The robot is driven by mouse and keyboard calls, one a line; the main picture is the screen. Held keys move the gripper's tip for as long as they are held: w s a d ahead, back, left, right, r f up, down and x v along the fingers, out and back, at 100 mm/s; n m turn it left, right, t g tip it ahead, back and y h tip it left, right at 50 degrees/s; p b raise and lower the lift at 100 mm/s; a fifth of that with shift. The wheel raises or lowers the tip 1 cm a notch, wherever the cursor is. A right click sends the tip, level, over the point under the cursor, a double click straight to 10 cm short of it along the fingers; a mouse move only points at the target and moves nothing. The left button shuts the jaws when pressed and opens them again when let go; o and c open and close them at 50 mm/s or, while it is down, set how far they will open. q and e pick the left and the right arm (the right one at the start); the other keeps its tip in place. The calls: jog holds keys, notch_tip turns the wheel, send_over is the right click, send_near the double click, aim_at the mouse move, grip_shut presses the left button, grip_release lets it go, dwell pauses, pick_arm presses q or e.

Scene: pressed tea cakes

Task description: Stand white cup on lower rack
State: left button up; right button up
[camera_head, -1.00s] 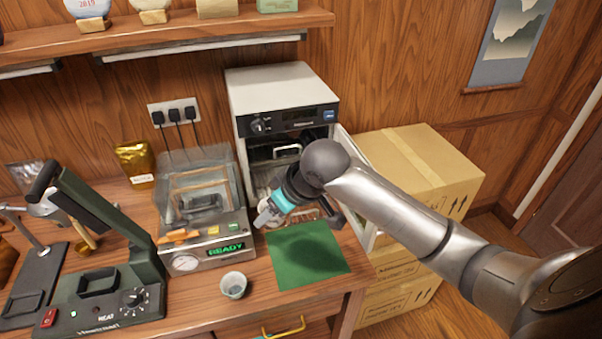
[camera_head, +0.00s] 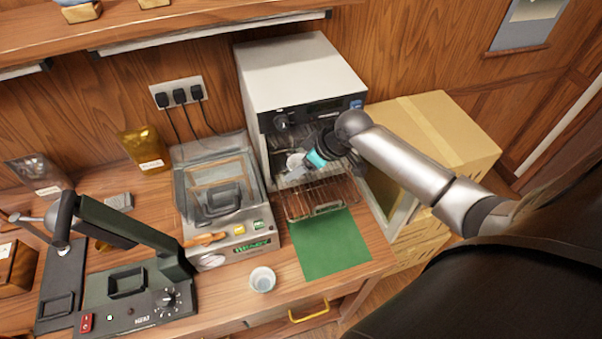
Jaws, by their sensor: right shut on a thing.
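My right gripper (camera_head: 300,172) is at the open front of the white cabinet (camera_head: 300,75), above the wire rack. It is shut on a small white round thing that looks like the white cup (camera_head: 294,159); the fingers partly hide it. The lower rack (camera_head: 330,196) sticks out of the cabinet over the green mat, and its wires show bare. The held cup appears apart from it, though the gap is hard to judge. Another pale cup (camera_head: 262,279) stands upright on the table in front. My left gripper is not in view.
The cabinet door (camera_head: 392,197) stands open at the right, under my forearm. The green mat (camera_head: 330,250) is clear in front of the rack. A vacuum machine (camera_head: 220,205) stands close at the left, and a dark press (camera_head: 130,285) beyond it. Cardboard boxes (camera_head: 440,135) stand at the right.

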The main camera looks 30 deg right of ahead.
notch_tip(320, 180, down, 2)
jog(key=shift+s+f, duration=0.1)
jog(key=shift+s, duration=0.05)
notch_tip(320, 180, down, 4)
jog(key=shift+r, duration=0.1)
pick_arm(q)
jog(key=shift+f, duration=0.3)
pick_arm(e)
jog(key=shift+f, duration=0.3)
pick_arm(q)
jog(key=shift+b, duration=0.35)
pick_arm(e)
jog(key=shift+f, duration=0.1)
jog(key=o, duration=1.4)
jog(key=shift+c, duration=0.2)
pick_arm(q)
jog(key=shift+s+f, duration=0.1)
pick_arm(e)
jog(key=shift+d+r, duration=0.1)
jog(key=shift+r, duration=0.2)
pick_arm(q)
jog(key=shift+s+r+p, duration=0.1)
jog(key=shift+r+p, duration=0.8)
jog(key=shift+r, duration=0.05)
pick_arm(e)
jog(key=v, duration=1.1)
jog(key=shift+s+r, duration=0.2)
